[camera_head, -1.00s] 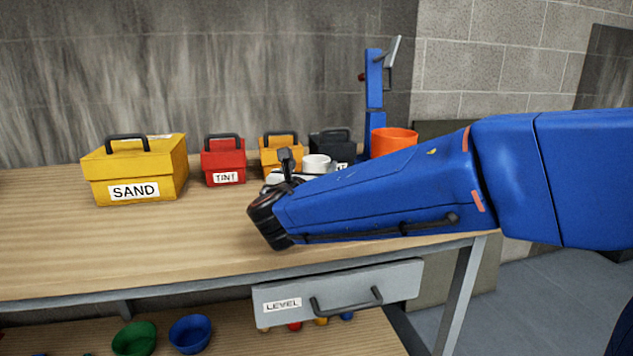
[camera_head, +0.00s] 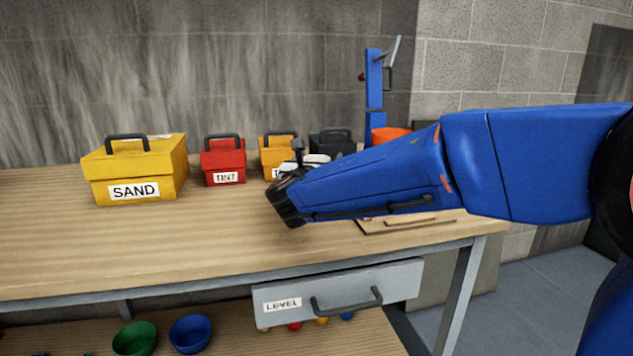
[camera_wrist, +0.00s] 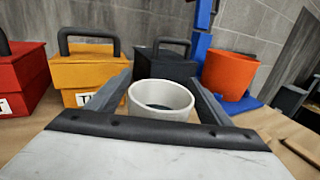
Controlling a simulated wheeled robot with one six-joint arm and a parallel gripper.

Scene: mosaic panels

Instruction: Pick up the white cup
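The white cup (camera_wrist: 160,100) stands upright, open side up, in front of the dark box in the wrist view. My gripper (camera_wrist: 163,88) is open, with one finger on each side of the cup. I see a little gap beside the cup's walls, and cannot tell how far along the fingers it sits. The cup's lower part is hidden behind the gripper's body. In the head view my arm covers most of the cup, and the gripper (camera_head: 300,165) is largely hidden behind the wrist.
Behind the cup stand a dark box (camera_wrist: 166,66), an orange-yellow box (camera_wrist: 82,72) and an orange bucket (camera_wrist: 230,75). A red box (camera_head: 223,160) and a yellow SAND box (camera_head: 135,172) stand to the left. A flat wooden board (camera_head: 405,221) lies at right. The tabletop's front left is clear.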

